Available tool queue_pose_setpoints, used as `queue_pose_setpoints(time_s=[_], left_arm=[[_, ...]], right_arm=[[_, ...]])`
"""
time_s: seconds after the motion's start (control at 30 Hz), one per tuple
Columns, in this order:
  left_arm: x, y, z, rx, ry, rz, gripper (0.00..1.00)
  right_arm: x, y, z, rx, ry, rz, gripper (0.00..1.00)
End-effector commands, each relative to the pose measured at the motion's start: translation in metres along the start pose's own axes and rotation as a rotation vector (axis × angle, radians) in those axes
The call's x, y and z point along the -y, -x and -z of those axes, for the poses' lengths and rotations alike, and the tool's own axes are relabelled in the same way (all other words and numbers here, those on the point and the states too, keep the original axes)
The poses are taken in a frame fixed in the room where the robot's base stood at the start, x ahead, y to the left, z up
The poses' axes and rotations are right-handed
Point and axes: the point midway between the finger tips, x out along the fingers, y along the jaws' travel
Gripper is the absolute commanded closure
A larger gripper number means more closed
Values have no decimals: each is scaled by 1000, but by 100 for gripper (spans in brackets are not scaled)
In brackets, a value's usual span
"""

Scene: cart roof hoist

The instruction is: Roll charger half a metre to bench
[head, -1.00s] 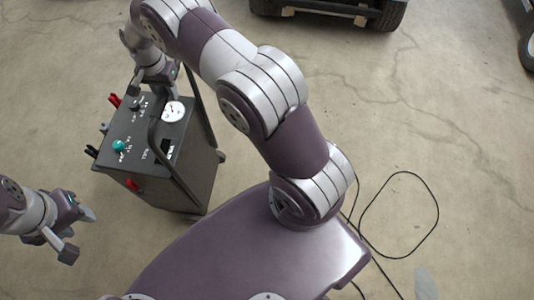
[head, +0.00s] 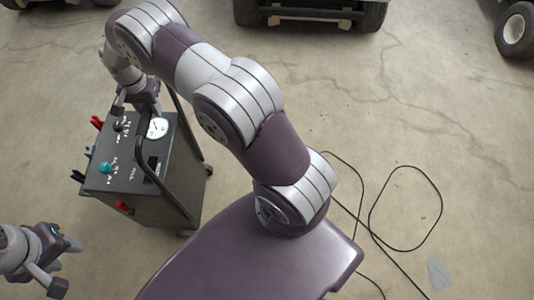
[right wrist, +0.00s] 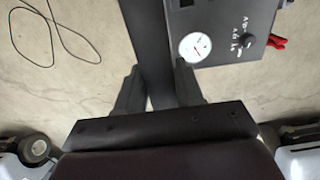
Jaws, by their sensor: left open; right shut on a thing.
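The charger (head: 150,180) is a dark grey box on wheels, upright on the concrete floor at the left of the head view. Its top has a white gauge (head: 157,128), a teal knob (head: 106,168) and red and black clamps. A black tubular handle (head: 165,182) rises from it. My right gripper (head: 139,104) is at the charger's far side; in the right wrist view its fingers (right wrist: 160,90) are closed around a dark bar of the handle (right wrist: 150,50), beside the gauge. My left gripper (head: 66,268) is open and empty, left of and nearer than the charger. The bench is not visible.
A black cable (head: 372,215) lies looped on the floor at the right, by a grey patch (head: 438,272). A wheeled cart (head: 310,12) stands at the top, and a loose-looking wheel (head: 515,30) shows at top right.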

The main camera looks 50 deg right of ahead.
Motion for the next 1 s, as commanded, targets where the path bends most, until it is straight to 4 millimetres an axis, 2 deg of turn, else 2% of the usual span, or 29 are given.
queue_pose_setpoints(time_s=[0.37, 0.8, 0.9, 1.0], left_arm=[[0, -1, 0, 0, 0, 0, 57], [0, -14, -2, 0, 0, 0, 57], [0, 2, 0, 0, 0, 0, 57], [0, 8, 1, 0, 0, 0, 57]], right_arm=[[0, -1, 1, 1, 1, -2, 94], [48, -2, 1, -2, 1, 3, 94], [59, 5, 1, -1, 2, 1, 94], [66, 3, 0, 1, 1, -2, 94]])
